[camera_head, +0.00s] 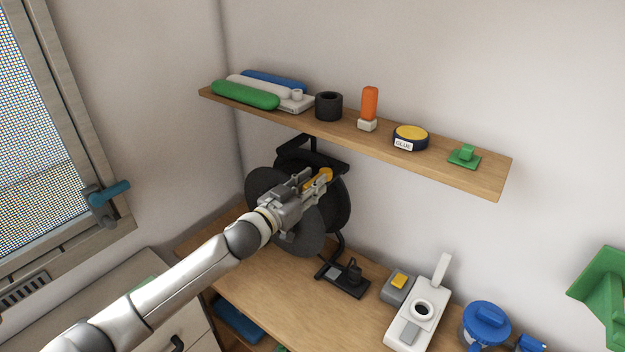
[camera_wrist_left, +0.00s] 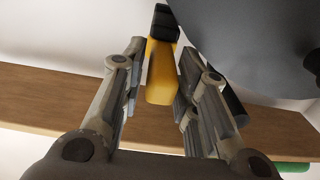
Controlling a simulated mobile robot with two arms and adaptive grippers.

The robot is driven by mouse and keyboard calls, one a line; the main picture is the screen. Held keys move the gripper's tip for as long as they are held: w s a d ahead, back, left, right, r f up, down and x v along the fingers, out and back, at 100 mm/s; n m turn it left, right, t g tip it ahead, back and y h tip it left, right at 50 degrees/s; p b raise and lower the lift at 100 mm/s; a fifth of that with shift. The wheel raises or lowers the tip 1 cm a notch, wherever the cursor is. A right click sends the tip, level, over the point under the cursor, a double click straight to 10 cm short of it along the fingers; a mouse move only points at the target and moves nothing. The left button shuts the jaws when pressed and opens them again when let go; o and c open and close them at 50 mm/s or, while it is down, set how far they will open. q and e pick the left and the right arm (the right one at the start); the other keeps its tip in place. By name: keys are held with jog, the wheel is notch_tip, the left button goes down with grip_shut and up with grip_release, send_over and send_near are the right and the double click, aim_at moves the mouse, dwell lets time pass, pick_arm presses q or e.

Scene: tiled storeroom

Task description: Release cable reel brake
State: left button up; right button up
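The dark cable reel (camera_head: 262,190) hangs below the wall shelf on a black bracket. It has large round grey-black flanges, and one flange fills the upper right of the left wrist view (camera_wrist_left: 245,40). A yellow brake lever (camera_head: 322,178) sits at the reel's upper right. My left gripper (camera_head: 318,186) is in front of the reel at the lever. In the left wrist view the yellow lever (camera_wrist_left: 161,75) lies between the two spread fingers, with visible space around it. The lever's far end joins a black block (camera_wrist_left: 164,22). My right gripper is not in view.
The counter below carries a black stand (camera_head: 345,280), a white device (camera_head: 416,312) and a blue item (camera_head: 486,320). A window stands at left.

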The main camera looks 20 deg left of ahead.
pick_arm(q)
jog(key=shift+w+d, duration=0.15)
jog(key=shift+w, duration=0.2)
grip_shut()
dwell(0.3)
